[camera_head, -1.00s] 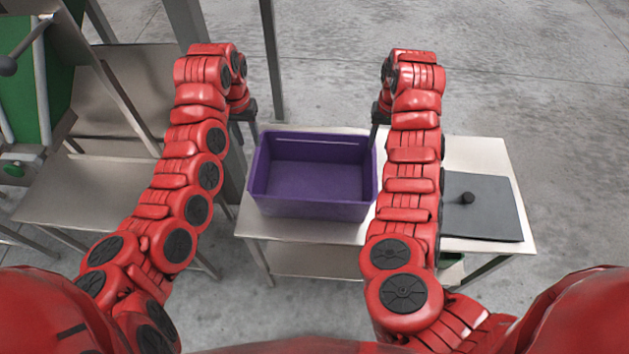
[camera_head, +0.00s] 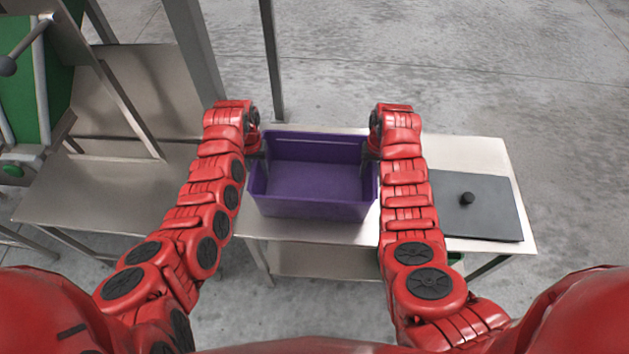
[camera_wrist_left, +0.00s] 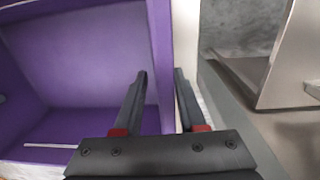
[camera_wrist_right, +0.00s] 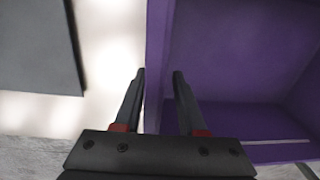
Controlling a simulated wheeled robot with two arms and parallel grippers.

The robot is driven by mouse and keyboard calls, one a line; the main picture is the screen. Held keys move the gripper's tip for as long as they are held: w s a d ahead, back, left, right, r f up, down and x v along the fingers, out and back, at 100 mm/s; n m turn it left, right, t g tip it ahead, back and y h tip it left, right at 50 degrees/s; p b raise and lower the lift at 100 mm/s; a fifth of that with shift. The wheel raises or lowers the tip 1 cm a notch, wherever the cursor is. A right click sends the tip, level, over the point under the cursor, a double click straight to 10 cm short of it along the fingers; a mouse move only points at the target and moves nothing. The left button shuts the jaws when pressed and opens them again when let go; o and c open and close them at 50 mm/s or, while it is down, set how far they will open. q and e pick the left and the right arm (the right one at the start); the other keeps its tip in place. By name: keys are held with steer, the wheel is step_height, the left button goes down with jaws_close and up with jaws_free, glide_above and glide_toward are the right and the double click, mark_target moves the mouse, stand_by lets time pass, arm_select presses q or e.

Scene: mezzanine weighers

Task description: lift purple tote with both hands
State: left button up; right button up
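The purple tote (camera_head: 312,208) sits upright on a metal table and its inside looks empty. My left gripper (camera_head: 262,165) is at the tote's left wall. In the left wrist view its fingers (camera_wrist_left: 160,80) are apart, one inside the tote (camera_wrist_left: 85,55) and one outside, with the wall between them. My right gripper (camera_head: 370,165) is at the right wall. In the right wrist view its fingers (camera_wrist_right: 158,78) also stand apart on either side of the tote's wall (camera_wrist_right: 158,50). Neither gripper is visibly closed on the wall.
The metal table (camera_head: 320,232) has a dark grey plate with a black knob (camera_head: 485,215) to the right of the tote. A steel stand (camera_head: 100,195) and green machine (camera_head: 35,80) are at the left. A metal post (camera_head: 272,60) rises behind the table.

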arm_select(q)
steer(key=shift+f, duration=0.9)
arm_select(e)
steer(key=shift+f, duration=0.95)
arm_select(q)
steer(key=shift+c, duration=0.2)
arm_select(e)
steer(key=shift+c, duration=0.2)
